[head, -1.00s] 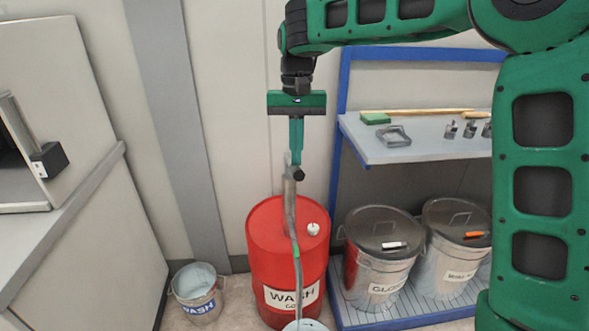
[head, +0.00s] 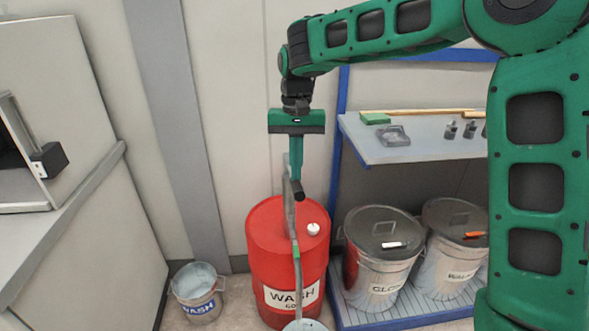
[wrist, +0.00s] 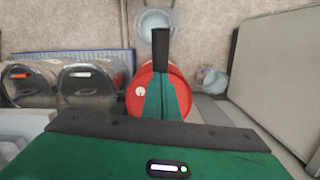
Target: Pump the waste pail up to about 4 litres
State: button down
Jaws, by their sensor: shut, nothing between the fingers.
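A red drum labelled WASH (head: 288,275) stands against the wall with a grey hand pump (head: 289,215) on its top. The pump's black handle (head: 298,190) sticks out towards me; it also shows in the wrist view (wrist: 160,48). My gripper (head: 297,180) points down, shut and empty, with its fingertips at the handle. I cannot tell if they touch it. A grey spout pipe with a green band (head: 297,252) runs down to a pail (head: 305,326), cut off at the bottom edge. That pail also shows in the wrist view (wrist: 156,22); its label and level are not readable.
A second pail labelled WASH (head: 198,291) stands left of the drum. Lidded metal bins (head: 383,250) stand on a ribbed platform at right, under a blue-framed shelf (head: 420,148) with small tools. A counter (head: 60,215) fills the left side.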

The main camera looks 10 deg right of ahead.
dwell(0.3)
jog(key=shift+w+d+r, duration=0.15)
jog(key=shift+w+r, duration=0.1)
jog(key=shift+w, duration=0.5)
jog(key=shift+w+d+r, duration=0.1)
jog(key=shift+w+r, duration=0.15)
jog(key=shift+w, duration=0.5)
notch_tip(320, 180, up, 11)
jog(key=w, duration=0.1)
jog(key=shift+f, duration=0.15)
jog(key=shift+d, duration=0.15)
